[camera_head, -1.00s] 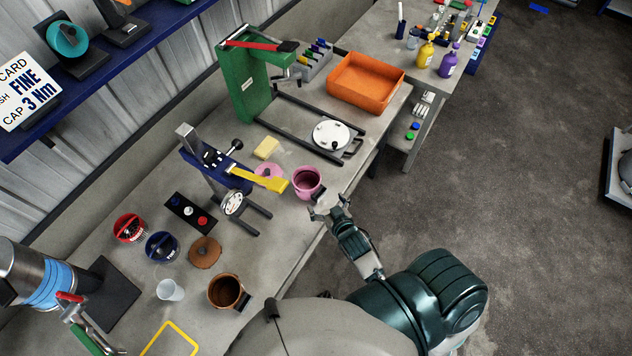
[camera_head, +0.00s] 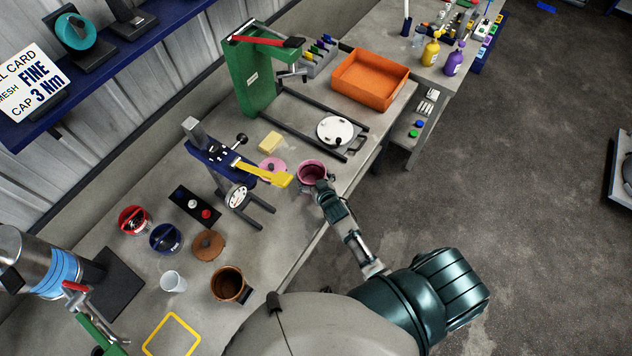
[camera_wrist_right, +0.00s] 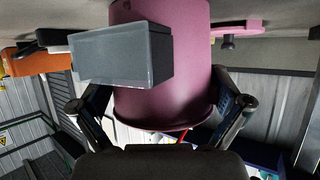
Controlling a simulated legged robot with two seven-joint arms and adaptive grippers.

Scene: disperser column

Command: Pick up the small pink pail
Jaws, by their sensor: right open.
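The small pink pail (camera_head: 312,171) stands upright and open-topped on the grey bench near its front edge. In the right wrist view the pail (camera_wrist_right: 165,90) fills the middle, with a grey block-shaped part (camera_wrist_right: 120,55) in front of its wall. My right gripper (camera_head: 318,187) is at the near side of the pail in the head view. In the right wrist view its open fingers (camera_wrist_right: 160,112) stand on either side of the pail; contact cannot be told. A pink lid (camera_head: 271,168) lies on the bench to the left of the pail. My left gripper is not in view.
A yellow-handled blue stand (camera_head: 235,170) is close to the left of the pail. A green press (camera_head: 255,75), a yellow block (camera_head: 271,141) and an orange tray (camera_head: 371,80) are behind. A brown pot (camera_head: 229,284) and a white cup (camera_head: 173,281) stand nearer on the bench.

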